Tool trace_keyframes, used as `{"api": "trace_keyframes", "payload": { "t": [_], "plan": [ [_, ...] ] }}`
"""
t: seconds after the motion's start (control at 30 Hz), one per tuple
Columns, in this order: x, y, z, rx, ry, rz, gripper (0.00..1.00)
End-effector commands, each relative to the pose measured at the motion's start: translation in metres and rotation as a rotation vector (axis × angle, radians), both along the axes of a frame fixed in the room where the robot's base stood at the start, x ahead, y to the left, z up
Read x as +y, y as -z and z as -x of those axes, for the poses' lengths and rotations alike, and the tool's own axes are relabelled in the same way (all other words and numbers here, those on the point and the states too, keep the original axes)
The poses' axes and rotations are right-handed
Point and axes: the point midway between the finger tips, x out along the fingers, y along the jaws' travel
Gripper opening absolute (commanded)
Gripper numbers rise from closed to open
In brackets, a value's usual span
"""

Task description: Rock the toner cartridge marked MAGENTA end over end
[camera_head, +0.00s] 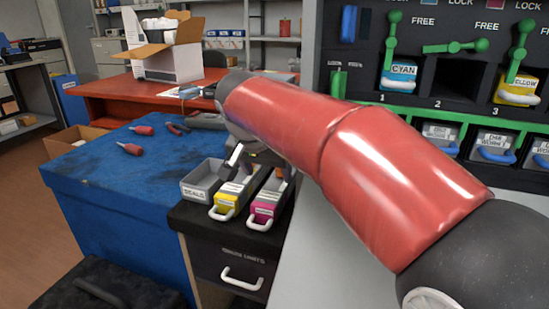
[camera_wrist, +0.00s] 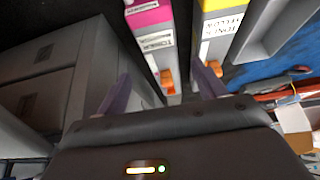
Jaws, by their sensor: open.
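In the head view my gripper (camera_head: 264,162) is just behind and above the bins, partly hidden by my red arm.
A yellow cartridge (camera_head: 228,197) stands close to the left of the magenta one, beside a grey bin (camera_head: 201,184) marked SEALS. The blue bench (camera_head: 95,175) holds red-handled tools. A rack at right holds a cyan cartridge (camera_head: 398,77) and another yellow one (camera_head: 517,90); slot 2 between them is empty.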

Motion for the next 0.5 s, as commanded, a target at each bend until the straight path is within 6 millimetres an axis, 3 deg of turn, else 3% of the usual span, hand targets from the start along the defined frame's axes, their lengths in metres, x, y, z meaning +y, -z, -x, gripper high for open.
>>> {"api": "trace_keyframes", "payload": {
  "t": [0.17, 0.5],
  "plan": [
    [-0.001, 0.011, -0.004, 0.001, 0.0, 0.0, 0.69],
    [-0.009, 0.055, -0.026, 0.002, 0.001, 0.0, 0.69]
  ]
}}
